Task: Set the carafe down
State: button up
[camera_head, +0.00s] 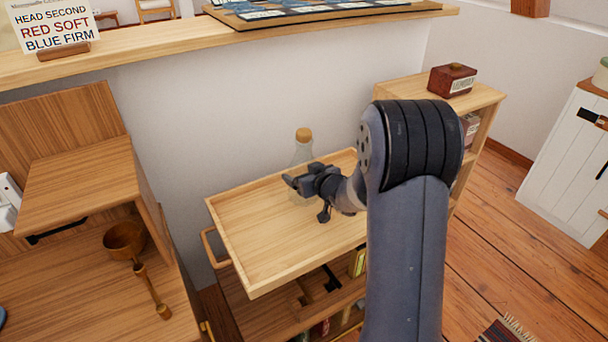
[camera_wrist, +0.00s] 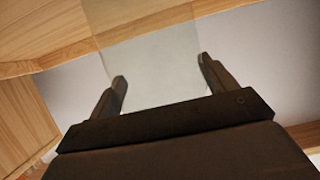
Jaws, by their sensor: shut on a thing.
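The carafe (camera_head: 302,153) is clear glass with a cork-coloured stopper on top. In the head view it is upright over the back part of the wooden tray top of a small cart (camera_head: 255,240). My gripper (camera_head: 297,183) is shut on the carafe, and my arm covers part of the tray's right side. In the wrist view the glass of the carafe (camera_wrist: 150,60) shows as a pale clear shape between the two fingers (camera_wrist: 165,88). I cannot tell whether its base touches the tray, since the gripper hides the lower part.
The tray has a raised rim and is otherwise bare. A white wall and ledge (camera_head: 160,52) stand behind it. A wooden desk with a shelf (camera_head: 85,180) and a wooden goblet-like object (camera_head: 125,240) are left. A shelf with a dark red box (camera_head: 452,80) stands right.

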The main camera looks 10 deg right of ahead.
jog(key=o, duration=1.6)
jog(key=shift+f, duration=0.15)
jog(key=shift+s+d+r, duration=0.1)
jog(key=shift+s+r, duration=0.15)
jog(key=shift+r, duration=0.05)
jog(key=p+v, duration=0.2)
jog(key=v, duration=0.9)
jog(key=shift+s+r+p, duration=0.1)
jog(key=shift+s+p, duration=0.1)
jog(key=shift+p, duration=0.1)
